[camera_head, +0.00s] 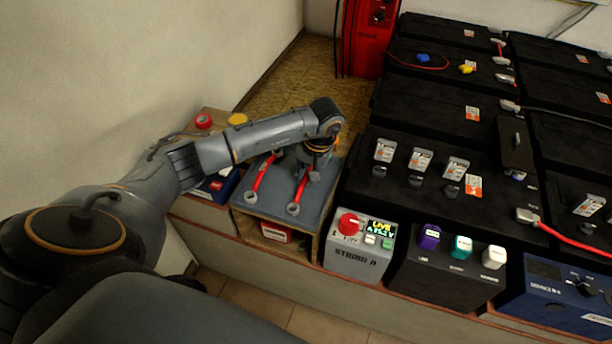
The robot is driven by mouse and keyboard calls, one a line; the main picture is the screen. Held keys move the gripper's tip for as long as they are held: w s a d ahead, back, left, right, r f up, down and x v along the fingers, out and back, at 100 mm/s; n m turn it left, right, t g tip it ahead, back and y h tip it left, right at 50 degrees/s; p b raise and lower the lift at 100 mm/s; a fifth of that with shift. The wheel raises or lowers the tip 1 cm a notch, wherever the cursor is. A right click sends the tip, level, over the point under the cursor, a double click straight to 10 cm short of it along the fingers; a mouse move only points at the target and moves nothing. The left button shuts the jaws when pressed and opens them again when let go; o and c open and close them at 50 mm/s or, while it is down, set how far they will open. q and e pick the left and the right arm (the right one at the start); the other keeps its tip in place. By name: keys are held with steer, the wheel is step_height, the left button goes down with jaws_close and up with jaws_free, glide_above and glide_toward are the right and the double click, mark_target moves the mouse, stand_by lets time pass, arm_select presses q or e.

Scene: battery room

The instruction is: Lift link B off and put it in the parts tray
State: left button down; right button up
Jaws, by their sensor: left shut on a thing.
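My left gripper (318,163) reaches over the grey-topped bench stand (260,203). It is shut and pointed down at the upper end of the right red-handled wrench (301,186), which seems to be the thing in its jaws; the contact is hard to see. A second red-handled wrench (262,175) lies to its left, apart from the gripper. I cannot tell which part is link B. Red cables with grey end lugs (529,215) show on the black batteries (400,190). I cannot identify the parts tray for certain. My right gripper is out of view.
A grey control box (358,255) with a red knob and lit display stands in front. Beside it is a black box (445,275) with purple, teal and white plugs, then a blue device (560,297). Red tape (203,121) and yellow tape (238,119) lie behind my arm.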

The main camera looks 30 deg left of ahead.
arm_select(q)
steer(key=shift+f, duration=0.15)
steer(key=c, duration=1.3)
jaws_free()
steer(key=o, duration=0.4)
steer(key=shift+r+p, duration=2.45)
steer(key=shift+r, duration=1.6)
